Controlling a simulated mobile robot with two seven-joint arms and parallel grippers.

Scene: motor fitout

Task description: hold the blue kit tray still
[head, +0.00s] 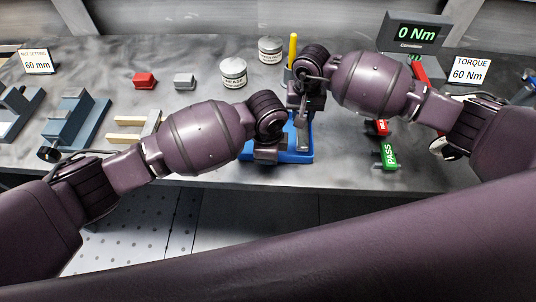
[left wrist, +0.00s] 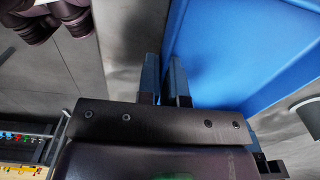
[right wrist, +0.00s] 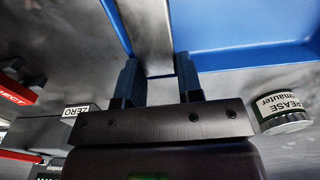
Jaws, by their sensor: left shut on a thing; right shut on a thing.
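The blue kit tray (head: 298,157) sits on the bench near its front edge, partly hidden by my wrists. It fills the upper right of the left wrist view (left wrist: 245,50) and also shows in the right wrist view (right wrist: 235,60). My left gripper (left wrist: 165,65) is shut on the tray's edge wall, one finger on each side. In the head view it is at the tray's left front. My right gripper (right wrist: 159,65) is shut on a long grey metal bar (right wrist: 148,28) over the tray. The bar (head: 303,132) also shows in the head view. The tray's far side is hidden.
Two grease tins (head: 233,73) and a yellow handle (head: 293,48) stand behind the tray. A green PASS stamp (head: 389,156) and a red one (head: 379,127) are to its right. A torque display (head: 413,35) reads 0 Nm. Red (head: 144,80) and grey blocks lie left.

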